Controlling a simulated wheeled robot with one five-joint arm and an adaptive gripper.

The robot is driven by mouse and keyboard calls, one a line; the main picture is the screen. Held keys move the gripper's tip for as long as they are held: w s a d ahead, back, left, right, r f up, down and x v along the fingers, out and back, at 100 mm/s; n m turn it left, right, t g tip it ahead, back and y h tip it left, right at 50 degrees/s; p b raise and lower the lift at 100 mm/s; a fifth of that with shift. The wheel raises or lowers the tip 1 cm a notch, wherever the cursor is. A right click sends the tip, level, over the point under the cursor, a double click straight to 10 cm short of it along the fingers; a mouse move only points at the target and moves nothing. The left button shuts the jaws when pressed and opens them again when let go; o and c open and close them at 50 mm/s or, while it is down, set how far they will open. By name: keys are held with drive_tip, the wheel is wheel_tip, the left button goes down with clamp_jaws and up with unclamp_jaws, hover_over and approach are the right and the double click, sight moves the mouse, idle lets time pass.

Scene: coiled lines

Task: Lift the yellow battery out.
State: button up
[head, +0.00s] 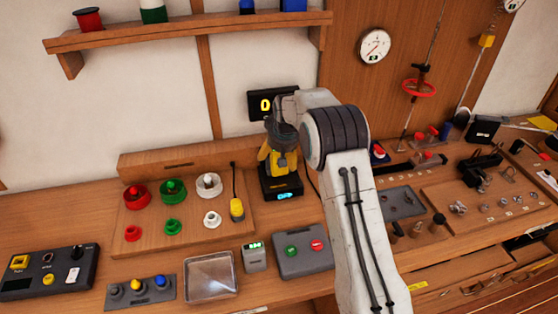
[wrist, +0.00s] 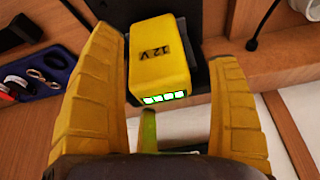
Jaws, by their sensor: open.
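The yellow battery (wrist: 160,62), marked 12 V, sits in a black charger (wrist: 207,75) in the wrist view. Lit white-green bars show on its lower face. My gripper (wrist: 180,75) is open, with one yellow finger on each side of the battery. A gap shows between the battery and each finger. In the head view my gripper (head: 278,158) is over the charger (head: 283,188), which has a lit blue display. There the battery is mostly hidden by my gripper and cannot be told apart from its yellow fingers.
A wooden board (head: 183,215) with red, green and white round parts is to the left. Tools and a grey tray (head: 400,203) lie to the right.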

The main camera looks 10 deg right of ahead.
drive_tip(key=c, duration=1.4)
drive_tip(key=shift+c, duration=0.2)
drive_tip(key=shift+w+r, duration=0.1)
drive_tip(key=shift+r, duration=0.25)
wheel_tip(320, 180, up, 9)
drive_tip(key=shift+r+b, duration=0.15)
drive_tip(key=shift+b, duration=0.25)
drive_tip(key=shift+c, duration=0.3)
drive_tip(key=shift+r, duration=0.15)
drive_tip(key=shift+r, duration=0.2)
drive_tip(key=shift+r+p, duration=1.15)
drive_tip(key=shift+p, duration=0.25)
